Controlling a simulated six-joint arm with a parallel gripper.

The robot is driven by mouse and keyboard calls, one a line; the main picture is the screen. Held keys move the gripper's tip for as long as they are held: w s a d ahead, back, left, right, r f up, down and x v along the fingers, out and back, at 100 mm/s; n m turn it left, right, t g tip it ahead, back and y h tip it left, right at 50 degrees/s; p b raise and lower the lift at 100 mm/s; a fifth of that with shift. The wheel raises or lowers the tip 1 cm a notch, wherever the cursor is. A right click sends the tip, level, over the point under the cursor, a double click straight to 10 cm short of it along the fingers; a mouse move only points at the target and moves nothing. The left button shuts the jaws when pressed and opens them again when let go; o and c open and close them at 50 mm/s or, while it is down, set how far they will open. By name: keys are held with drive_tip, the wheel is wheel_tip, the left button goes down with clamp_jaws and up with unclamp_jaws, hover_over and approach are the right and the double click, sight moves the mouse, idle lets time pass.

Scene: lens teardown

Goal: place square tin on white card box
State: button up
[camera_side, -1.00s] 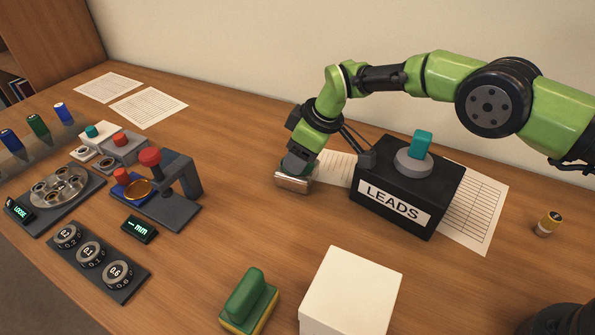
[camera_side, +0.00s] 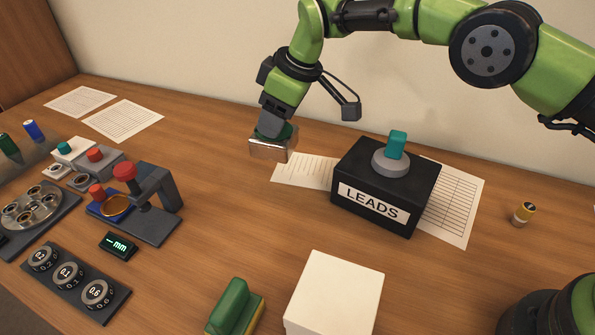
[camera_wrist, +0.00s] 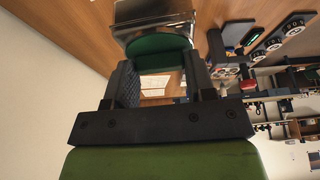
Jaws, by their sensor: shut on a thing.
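The square tin (camera_side: 268,150) is a silvery metal box with a green part on top. My gripper (camera_side: 272,132) is shut on it and holds it above the table, behind and left of the LEADS box in the side view. In the wrist view the tin (camera_wrist: 152,14) shows at the top, with its green part (camera_wrist: 158,50) between the jaws (camera_wrist: 160,75). The white card box (camera_side: 335,290) stands at the front of the table, its flat top bare. It lies nearer the camera than the tin, well apart from it.
The black LEADS box (camera_side: 386,187) with a teal-topped knob (camera_side: 396,146) stands behind the white box. A green and yellow block (camera_side: 235,308) stands just left of the white box. A press (camera_side: 140,200) and dial plate (camera_side: 68,280) are at left. The middle table is clear.

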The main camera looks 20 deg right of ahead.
drive_tip(key=shift+s+a+r, duration=0.15)
drive_tip(key=shift+s+r, duration=0.1)
drive_tip(key=shift+r, duration=0.25)
drive_tip(key=s+a+r+n+g, duration=0.1)
drive_tip(key=s+r+n+g, duration=0.2)
drive_tip(key=s+r+n, duration=0.7)
drive_tip(key=s+a+r+n+g, duration=0.1)
drive_tip(key=s+a+n+g, duration=0.15)
drive_tip(key=s+n, duration=0.9)
drive_tip(key=m, duration=0.5)
hover_over(339, 289)
drive_tip(key=shift+n+g, duration=0.25)
drive_tip(key=shift+g, duration=0.1)
drive_tip(key=shift+f, duration=5.1)
drive_tip(key=shift+f, duration=0.1)
drive_tip(key=o, duration=1.2)
